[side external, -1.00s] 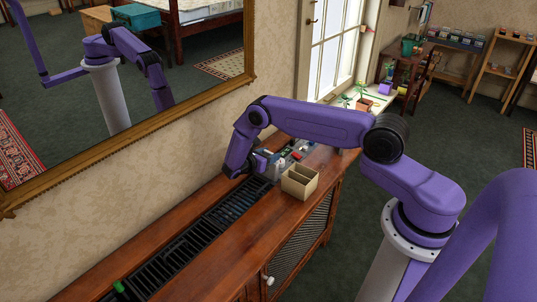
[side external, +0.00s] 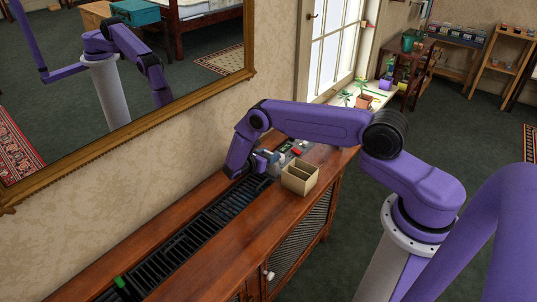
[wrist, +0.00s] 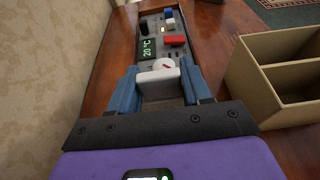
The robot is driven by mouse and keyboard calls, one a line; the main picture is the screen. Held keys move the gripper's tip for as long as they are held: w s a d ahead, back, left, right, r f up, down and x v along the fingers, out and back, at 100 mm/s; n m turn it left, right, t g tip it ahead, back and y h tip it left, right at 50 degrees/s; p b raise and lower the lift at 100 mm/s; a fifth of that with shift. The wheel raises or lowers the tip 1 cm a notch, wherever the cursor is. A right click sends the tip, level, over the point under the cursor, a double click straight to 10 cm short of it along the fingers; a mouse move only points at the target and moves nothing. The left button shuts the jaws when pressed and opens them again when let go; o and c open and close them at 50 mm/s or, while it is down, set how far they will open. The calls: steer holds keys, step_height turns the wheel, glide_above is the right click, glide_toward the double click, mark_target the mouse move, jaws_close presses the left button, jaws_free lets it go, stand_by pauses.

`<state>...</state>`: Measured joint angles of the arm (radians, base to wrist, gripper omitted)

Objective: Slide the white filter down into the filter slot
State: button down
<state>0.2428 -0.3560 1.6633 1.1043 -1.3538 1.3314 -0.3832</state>
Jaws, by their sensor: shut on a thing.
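My gripper (wrist: 158,88) is shut on the white filter (wrist: 157,78), a pale flat piece held between its two blue fingers in the wrist view. In the side external view my gripper (side external: 264,160) points down at the cabinet top, beside the control panel. The filter cannot be made out there. The filter slot is hidden under my gripper and the filter in the wrist view, and I cannot tell how far the filter sits in it.
A grey control panel (wrist: 182,56) with a 20 °C display, red switch and blue knob lies just beyond the fingers. An open tan divided box (wrist: 262,85) stands close on the right. A black grille (side external: 172,256) runs along the cabinet (side external: 222,262). The wall is close on the left.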

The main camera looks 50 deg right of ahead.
steer(key=shift+f, duration=1.9)
steer(key=shift+r, duration=3.6)
steer(key=shift+f, duration=2.5)
